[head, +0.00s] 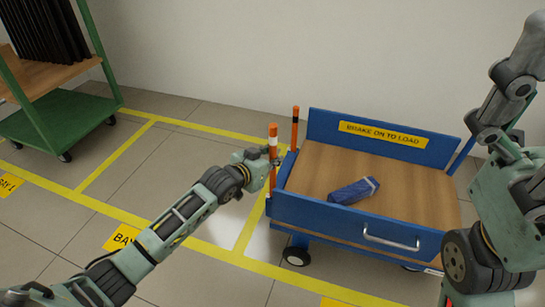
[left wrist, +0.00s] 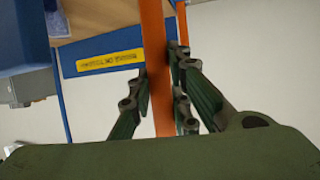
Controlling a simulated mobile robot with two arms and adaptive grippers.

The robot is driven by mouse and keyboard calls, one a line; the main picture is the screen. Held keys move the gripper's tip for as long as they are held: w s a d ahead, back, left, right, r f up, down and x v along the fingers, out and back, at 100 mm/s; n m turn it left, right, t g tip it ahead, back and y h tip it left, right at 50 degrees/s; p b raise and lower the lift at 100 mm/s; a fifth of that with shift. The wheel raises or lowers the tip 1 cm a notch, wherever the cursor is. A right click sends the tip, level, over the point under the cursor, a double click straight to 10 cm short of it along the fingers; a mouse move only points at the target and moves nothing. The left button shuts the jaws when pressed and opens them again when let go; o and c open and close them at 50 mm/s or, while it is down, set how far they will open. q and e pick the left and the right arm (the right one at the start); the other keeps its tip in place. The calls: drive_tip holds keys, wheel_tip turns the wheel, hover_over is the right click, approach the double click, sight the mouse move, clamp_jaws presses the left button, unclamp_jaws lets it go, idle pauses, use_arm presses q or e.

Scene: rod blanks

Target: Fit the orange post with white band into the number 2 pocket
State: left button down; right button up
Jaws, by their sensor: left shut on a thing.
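The orange post with white band (head: 273,143) stands roughly upright at the left side of the blue cart in the head view. My left gripper (head: 271,157) is shut on this post, below the white band. In the left wrist view the orange post (left wrist: 156,70) runs between the gripper's fingers (left wrist: 160,105). The post's lower end is hidden by the gripper and cart corner, so I cannot tell if it sits in a pocket. No number 2 marking is readable. My right arm is at the right edge; its fingers are not clear.
A second orange post, with a black band (head: 295,118), stands at the cart's back left corner. The blue cart (head: 340,222) has a wooden deck with a blue bundle (head: 354,191) on it. A green rack (head: 60,125) stands far left. Floor between is clear.

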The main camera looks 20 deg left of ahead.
use_arm(q)
drive_tip(key=c, duration=1.6)
unclamp_jaws()
drive_tip(key=shift+c, duration=0.2)
drive_tip(key=shift+r, duration=0.1)
